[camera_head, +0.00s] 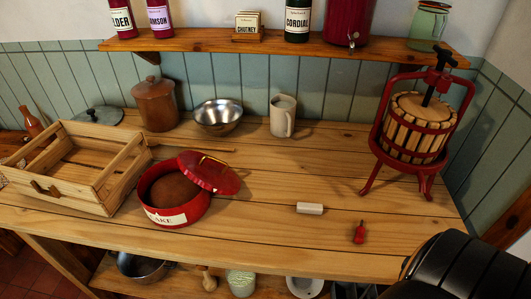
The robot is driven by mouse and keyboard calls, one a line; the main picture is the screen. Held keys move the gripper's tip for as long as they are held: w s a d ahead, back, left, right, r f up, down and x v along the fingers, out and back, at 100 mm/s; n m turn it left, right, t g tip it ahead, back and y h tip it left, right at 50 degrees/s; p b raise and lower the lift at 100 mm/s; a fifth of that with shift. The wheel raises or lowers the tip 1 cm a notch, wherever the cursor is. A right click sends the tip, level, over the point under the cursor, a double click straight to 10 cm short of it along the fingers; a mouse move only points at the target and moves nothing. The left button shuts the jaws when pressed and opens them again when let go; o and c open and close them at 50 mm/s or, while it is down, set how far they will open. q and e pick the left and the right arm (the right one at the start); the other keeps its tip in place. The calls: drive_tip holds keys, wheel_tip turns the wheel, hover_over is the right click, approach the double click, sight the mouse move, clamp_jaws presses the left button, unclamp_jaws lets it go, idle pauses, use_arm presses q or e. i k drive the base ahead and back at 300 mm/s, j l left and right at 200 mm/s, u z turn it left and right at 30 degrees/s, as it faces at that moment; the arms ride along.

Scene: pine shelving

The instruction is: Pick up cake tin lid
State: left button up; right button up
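The red round cake tin (178,215), with a label reading "CAKE", stands on the wooden worktop left of centre. A brown round cake (172,190) sits inside it. The red cake tin lid (212,172) is off to the tin's back right; it looks tilted, overlapping the tin's rim. A small knob or handle shows on the lid. Neither of my grippers is in view. A black ribbed part of mine fills the bottom right corner.
A wooden crate (98,195) stands close left of the tin. Behind are a brown jar (156,104), a metal bowl (218,117) and a cream mug (282,116). A red fruit press (413,127) stands right. A pale block (310,208) and small red object (360,233) lie front right.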

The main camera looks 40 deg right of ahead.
sight(214, 174)
drive_tip(key=z, duration=0.65)
drive_tip(key=k+l, duration=0.1)
drive_tip(key=l, duration=0.2)
